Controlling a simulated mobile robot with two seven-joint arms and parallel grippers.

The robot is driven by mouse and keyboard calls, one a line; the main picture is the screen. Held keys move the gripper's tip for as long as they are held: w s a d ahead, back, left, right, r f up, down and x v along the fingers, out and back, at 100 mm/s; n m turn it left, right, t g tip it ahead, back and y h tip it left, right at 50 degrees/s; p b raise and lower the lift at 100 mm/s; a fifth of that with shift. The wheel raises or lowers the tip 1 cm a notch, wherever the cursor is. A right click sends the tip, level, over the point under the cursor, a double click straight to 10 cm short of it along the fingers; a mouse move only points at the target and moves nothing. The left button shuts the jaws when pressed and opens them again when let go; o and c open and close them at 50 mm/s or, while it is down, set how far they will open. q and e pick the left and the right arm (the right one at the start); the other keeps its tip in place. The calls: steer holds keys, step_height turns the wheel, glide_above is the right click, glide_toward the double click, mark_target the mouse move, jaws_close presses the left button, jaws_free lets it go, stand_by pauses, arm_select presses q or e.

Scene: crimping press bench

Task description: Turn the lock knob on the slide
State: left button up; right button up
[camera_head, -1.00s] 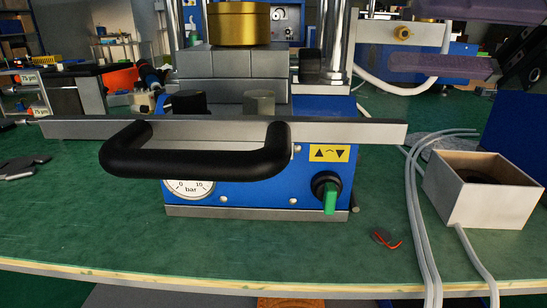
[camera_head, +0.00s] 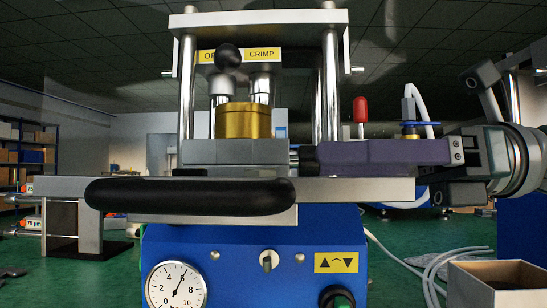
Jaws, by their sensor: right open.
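The dark lock knob (camera_head: 304,160) sticks out from the right side of the grey block (camera_head: 235,152) on the press slide, just above the slide's front plate (camera_head: 360,190). My right gripper (camera_head: 322,157) comes in from the right, level with the knob. Its purple finger points left and its tip is at the knob, partly overlapping it in the view. The gripper is open. I see it nearly edge-on, so I cannot tell whether the fingers touch the knob or lie on both sides of it. My left gripper is out of view.
The slide's black handle (camera_head: 190,196) reaches forward at front left. A gold cylinder (camera_head: 243,121) sits on the block, between the steel columns (camera_head: 330,90). The blue press base (camera_head: 225,250) carries a gauge (camera_head: 176,286). An open box (camera_head: 497,285) stands at lower right.

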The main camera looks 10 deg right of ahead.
steer(key=shift+w+a, duration=0.1)
steer(key=shift+a, duration=0.3)
jaws_close()
stand_by(0.4)
